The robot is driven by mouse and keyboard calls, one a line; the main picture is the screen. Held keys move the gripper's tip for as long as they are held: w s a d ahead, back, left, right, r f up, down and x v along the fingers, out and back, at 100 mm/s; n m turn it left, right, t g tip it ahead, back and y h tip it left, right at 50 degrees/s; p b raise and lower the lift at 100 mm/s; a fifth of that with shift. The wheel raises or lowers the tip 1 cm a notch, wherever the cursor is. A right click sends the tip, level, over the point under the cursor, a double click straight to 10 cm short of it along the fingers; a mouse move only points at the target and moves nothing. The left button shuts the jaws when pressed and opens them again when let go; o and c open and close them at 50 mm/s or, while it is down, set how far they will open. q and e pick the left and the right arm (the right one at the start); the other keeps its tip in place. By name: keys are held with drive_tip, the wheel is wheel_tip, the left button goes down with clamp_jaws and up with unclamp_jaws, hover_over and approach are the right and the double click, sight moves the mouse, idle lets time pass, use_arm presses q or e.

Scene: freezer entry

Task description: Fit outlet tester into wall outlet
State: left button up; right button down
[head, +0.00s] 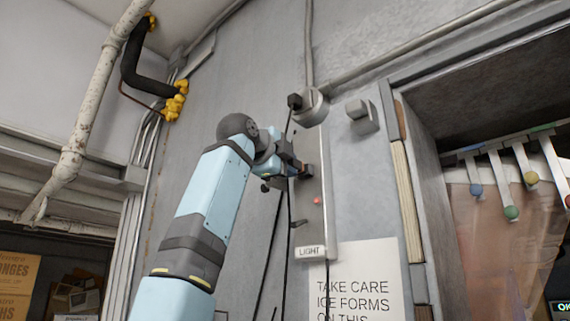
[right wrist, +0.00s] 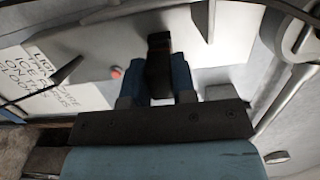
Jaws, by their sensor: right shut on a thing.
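My right gripper (head: 293,168) is raised against the grey wall and shut on a small dark block, which I take to be the outlet tester (head: 308,172). In the right wrist view the tester (right wrist: 158,62) stands between the blue fingers (right wrist: 158,88), its far end close to a pale panel (right wrist: 115,45). I cannot tell whether it touches the panel. The same tall panel (head: 327,222) in the head view carries a red button (head: 317,201) and a LIGHT label (head: 310,252). Outlet slots are not visible; the gripper may hide them. My left gripper is out of view.
Above the gripper, a black plug (head: 295,101) sits by a round grey fitting (head: 313,107), with dark cables hanging down. A small grey box (head: 362,116) is to the right. A paper sign (head: 355,283) is below. The doorway with strip curtain (head: 515,220) is at right.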

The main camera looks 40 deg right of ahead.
drive_tip(key=shift+d, duration=0.5)
drive_tip(key=c, duration=1.2)
unclamp_jaws()
drive_tip(key=o, duration=0.4)
drive_tip(key=shift+d, duration=0.15)
drive_tip(key=shift+c, duration=0.2)
drive_tip(key=shift+d, duration=0.15)
drive_tip(key=o, duration=0.6)
drive_tip(key=shift+a, duration=0.2)
drive_tip(key=shift+a, duration=0.1)
drive_tip(key=w+v, duration=0.1)
drive_tip(key=v, duration=0.5)
drive_tip(key=shift+a, duration=0.4)
drive_tip(key=shift+s, duration=0.1)
